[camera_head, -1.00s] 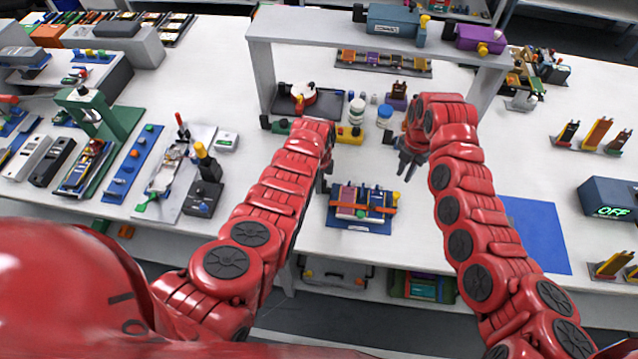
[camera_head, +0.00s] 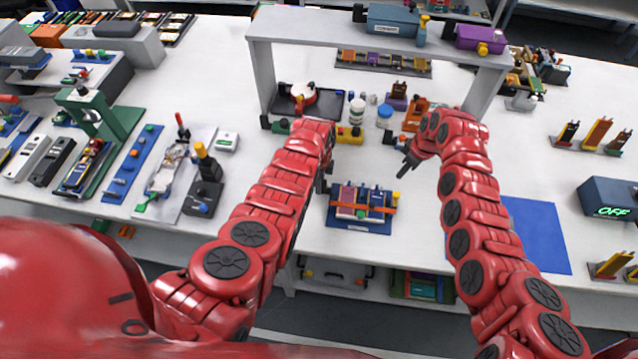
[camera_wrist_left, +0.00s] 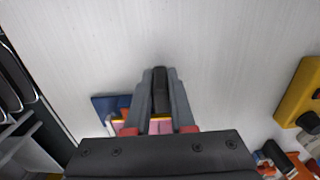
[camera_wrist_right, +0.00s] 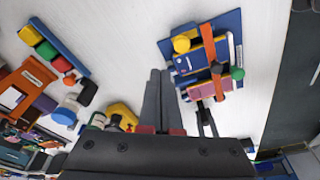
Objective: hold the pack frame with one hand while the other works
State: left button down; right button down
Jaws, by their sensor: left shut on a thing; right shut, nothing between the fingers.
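The pack frame (camera_head: 360,228) is a blue plate on the near middle of the table, carrying purple and blue pouch cells and an orange strap. It also shows in the right wrist view (camera_wrist_right: 228,24), with yellow and green knobs. My left gripper (camera_head: 322,184) is at the frame's left side, shut on a narrow black piece (camera_wrist_left: 160,90). Whether this piece belongs to the frame is hard to tell; the frame's blue corner (camera_wrist_left: 105,104) shows behind the fingers. My right gripper (camera_head: 405,168) is shut and empty above the table, to the right of the frame and apart from it.
A grey gantry (camera_head: 262,75) spans the back. Under it stand jars, a yellow block (camera_head: 350,134) and an orange holder (camera_head: 415,114). A blue mat (camera_head: 537,235) lies at the right, with an OFF display box (camera_head: 608,200) beyond. The table in front of the gantry is partly clear.

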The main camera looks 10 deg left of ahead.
aim_at(397, 197)
notch_tip(397, 197, down, 5)
jog(key=shift+a+f, duration=0.1)
jog(key=shift+f, duration=0.35)
dwell(1.9)
jog(key=shift+s+d+f, duration=0.2)
jog(key=shift+s+f, duration=0.05)
jog(key=shift+s, duration=0.7)
jog(key=shift+s+r, duration=0.2)
jog(key=shift+s, duration=1.1)
jog(key=shift+w+r, duration=0.25)
jog(key=shift+r, duration=0.75)
jog(key=shift+w+r, duration=0.3)
jog(key=shift+r, duration=0.7)
jog(key=shift+w+r, duration=0.25)
jog(key=shift+r, duration=0.75)
